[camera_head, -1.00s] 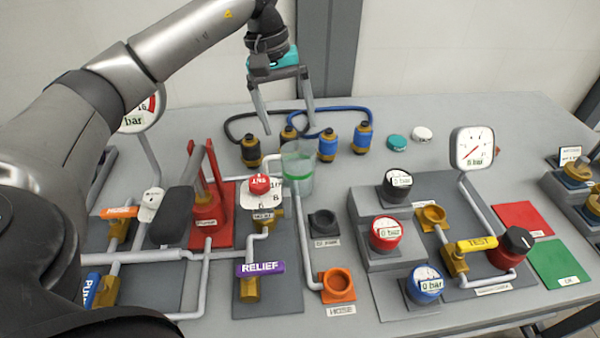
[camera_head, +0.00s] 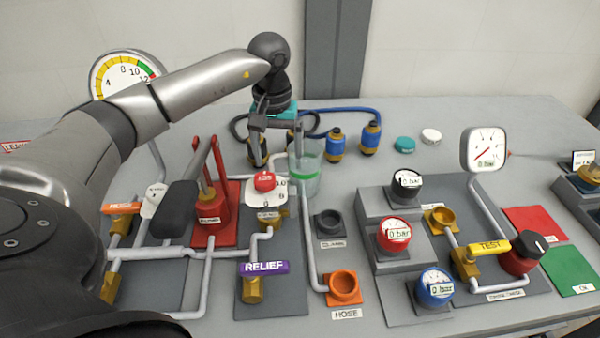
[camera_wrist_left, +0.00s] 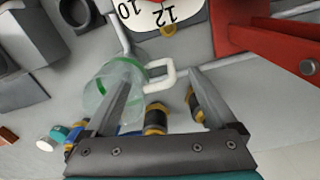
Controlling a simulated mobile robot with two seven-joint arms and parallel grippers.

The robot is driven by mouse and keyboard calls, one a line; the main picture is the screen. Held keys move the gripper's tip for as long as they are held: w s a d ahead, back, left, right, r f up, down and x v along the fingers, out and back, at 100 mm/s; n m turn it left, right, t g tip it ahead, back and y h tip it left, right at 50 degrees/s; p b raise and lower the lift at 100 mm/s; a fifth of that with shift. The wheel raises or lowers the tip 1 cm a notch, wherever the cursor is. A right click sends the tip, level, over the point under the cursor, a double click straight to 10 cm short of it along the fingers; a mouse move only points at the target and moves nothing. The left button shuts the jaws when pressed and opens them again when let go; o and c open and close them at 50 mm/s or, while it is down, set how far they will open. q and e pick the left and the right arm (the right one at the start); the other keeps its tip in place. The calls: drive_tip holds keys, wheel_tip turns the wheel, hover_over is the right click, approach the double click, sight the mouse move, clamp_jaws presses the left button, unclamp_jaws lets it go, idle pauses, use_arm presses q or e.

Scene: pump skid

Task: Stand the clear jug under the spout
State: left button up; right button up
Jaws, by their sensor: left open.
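The clear jug (camera_head: 307,181) stands upright at the back middle of the bench, behind the pipework. It has a green band and a white handle on its left side. In the left wrist view the jug (camera_wrist_left: 98,98) is left of centre, its white handle (camera_wrist_left: 163,76) pointing between the fingers. My left gripper (camera_head: 278,160) is open, pointing down beside the jug on its handle side. In the left wrist view one finger of the gripper (camera_wrist_left: 165,88) overlaps the jug's wall; I cannot tell whether they touch. I cannot clearly pick out the spout. My right gripper is out of view.
A red-lever pump (camera_head: 211,215) and a red-knobbed valve with a dial (camera_head: 265,195) stand in front and to the left. Blue-banded hose couplings (camera_head: 335,146) stand behind the jug. A dark port (camera_head: 329,224) and an orange port (camera_head: 343,288) are in front.

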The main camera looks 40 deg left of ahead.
sight(281, 180)
use_arm(q)
wheel_tip(281, 180, down, 5)
drive_tip(key=shift+d+f+b, duration=0.1)
drive_tip(key=shift+d+b, duration=0.05)
drive_tip(key=shift+b, duration=0.25)
clamp_jaws()
idle(0.5)
